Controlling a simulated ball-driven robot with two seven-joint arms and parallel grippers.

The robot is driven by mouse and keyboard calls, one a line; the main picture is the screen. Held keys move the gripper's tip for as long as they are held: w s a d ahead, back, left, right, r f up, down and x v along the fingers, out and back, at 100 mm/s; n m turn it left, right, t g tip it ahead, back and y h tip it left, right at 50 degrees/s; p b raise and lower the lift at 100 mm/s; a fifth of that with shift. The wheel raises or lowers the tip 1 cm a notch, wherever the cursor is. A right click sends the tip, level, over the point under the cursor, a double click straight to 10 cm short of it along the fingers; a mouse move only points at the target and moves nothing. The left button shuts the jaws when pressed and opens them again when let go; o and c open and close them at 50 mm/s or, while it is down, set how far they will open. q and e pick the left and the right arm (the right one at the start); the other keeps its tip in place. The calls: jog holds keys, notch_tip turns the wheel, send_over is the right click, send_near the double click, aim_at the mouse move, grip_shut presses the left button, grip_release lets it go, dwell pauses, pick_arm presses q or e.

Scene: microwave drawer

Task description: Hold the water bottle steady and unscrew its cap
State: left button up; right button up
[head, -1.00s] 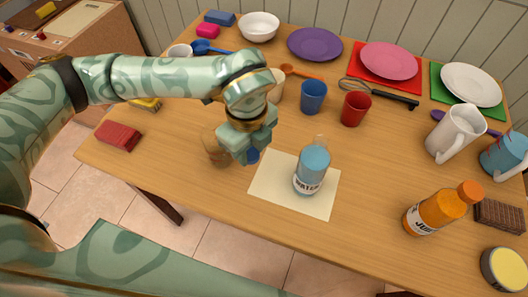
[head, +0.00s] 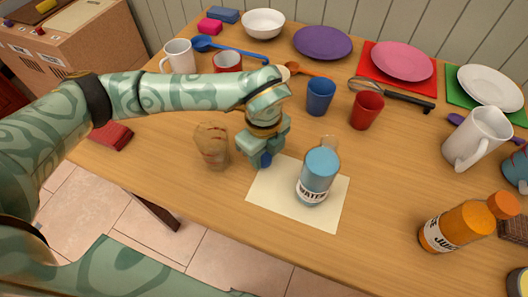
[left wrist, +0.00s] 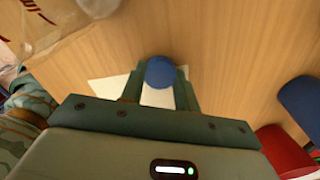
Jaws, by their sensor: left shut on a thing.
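The water bottle (head: 318,176) stands upright on a cream mat (head: 268,195), with a clear neck and no cap on it. My left gripper (head: 265,158) is shut on a blue cap (head: 266,161), just left of the bottle and apart from it, over the mat's left edge. In the left wrist view the cap (left wrist: 160,71) shows as a round blue disc between the fingertips. The bottle is not seen there. My right gripper is not in view, and nothing is seen holding the bottle.
A blue cup (head: 320,97) and a red cup (head: 366,110) stand behind the bottle. An orange juice bottle (head: 468,222) is at the right. The table's front edge is bare.

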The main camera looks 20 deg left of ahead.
aim_at(264, 158)
pick_arm(q)
jog(key=o, duration=1.1)
jog(key=shift+f, duration=0.1)
notch_tip(264, 158, up, 12)
jog(key=p, duration=0.5)
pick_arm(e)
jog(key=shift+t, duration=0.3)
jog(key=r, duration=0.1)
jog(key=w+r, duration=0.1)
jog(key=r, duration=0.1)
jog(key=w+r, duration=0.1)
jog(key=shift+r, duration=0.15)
